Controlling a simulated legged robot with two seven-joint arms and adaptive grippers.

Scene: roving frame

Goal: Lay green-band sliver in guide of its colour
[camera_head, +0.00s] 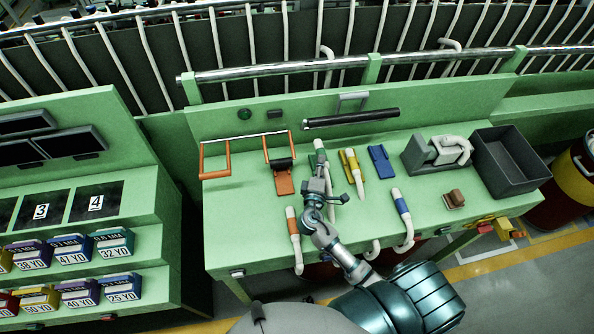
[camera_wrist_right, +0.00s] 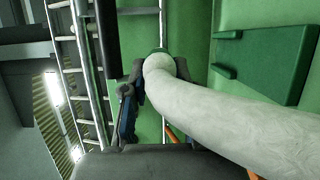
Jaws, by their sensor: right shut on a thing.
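The green-band sliver (camera_head: 320,157) is a white roll with a green band near its upper end. My right gripper (camera_head: 318,183) is shut on it over the middle of the table. In the right wrist view the white sliver (camera_wrist_right: 225,110) runs from between the fingers (camera_wrist_right: 155,85) toward the lower right. A dark green plate (camera_wrist_right: 270,50), perhaps the green guide, shows to its right there, apart from the sliver. My left gripper is out of view.
An orange guide (camera_head: 284,183) is left of the gripper; a yellow guide (camera_head: 346,164) with a white sliver and a blue guide (camera_head: 380,160) are right. Orange-band (camera_head: 294,226) and blue-band (camera_head: 401,205) slivers lie nearer the front. A grey tray (camera_head: 483,162) stands far right.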

